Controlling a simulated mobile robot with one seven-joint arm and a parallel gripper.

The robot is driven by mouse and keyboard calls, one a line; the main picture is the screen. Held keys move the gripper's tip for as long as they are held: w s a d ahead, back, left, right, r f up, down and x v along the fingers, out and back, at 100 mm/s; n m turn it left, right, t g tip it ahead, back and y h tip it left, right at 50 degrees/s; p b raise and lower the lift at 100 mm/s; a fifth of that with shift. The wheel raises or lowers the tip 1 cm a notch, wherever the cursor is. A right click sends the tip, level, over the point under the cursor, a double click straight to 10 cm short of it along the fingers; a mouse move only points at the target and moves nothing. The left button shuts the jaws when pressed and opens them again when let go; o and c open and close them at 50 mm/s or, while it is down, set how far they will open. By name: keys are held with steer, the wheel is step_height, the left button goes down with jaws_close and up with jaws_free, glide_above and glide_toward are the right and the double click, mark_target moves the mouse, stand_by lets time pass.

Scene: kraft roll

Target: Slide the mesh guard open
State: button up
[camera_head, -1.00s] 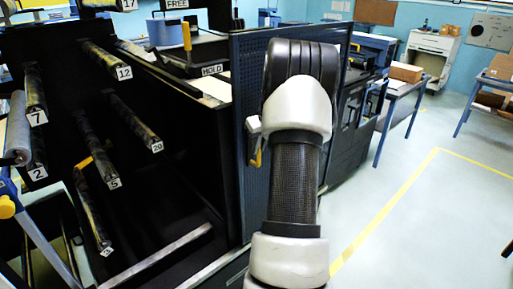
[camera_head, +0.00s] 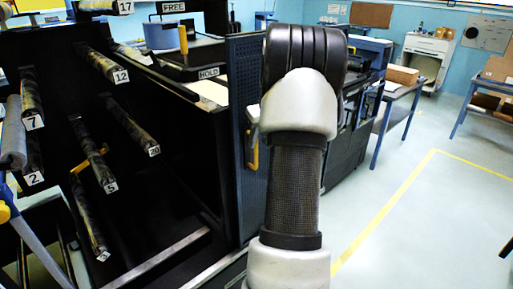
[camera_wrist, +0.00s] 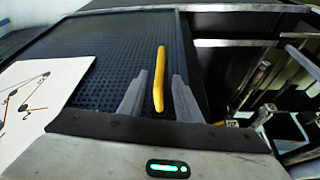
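The mesh guard is a dark blue perforated panel (camera_head: 243,75) at the front of the rack in the head view, partly hidden behind my arm. In the wrist view the mesh (camera_wrist: 110,45) fills the upper left and middle. A yellow bar handle (camera_wrist: 160,75) stands on it. The handle's yellow (camera_head: 252,153) also shows just left of my arm in the head view. My gripper (camera_wrist: 158,100) is open, with one finger on each side of the handle's near end. Narrow gaps show between handle and fingers; I cannot tell whether they touch. The head view mostly hides the gripper.
A white sheet with drawings (camera_wrist: 40,95) lies on the mesh at left. Right of the mesh is a dark opening with rods (camera_wrist: 255,80). The rack at left holds several numbered rolls (camera_head: 105,62). Clear floor with a yellow line (camera_head: 385,205) lies right of my arm.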

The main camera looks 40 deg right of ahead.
steer(key=v, duration=1.1)
steer(key=shift+r, duration=0.2)
steer(key=shift+a, duration=0.1)
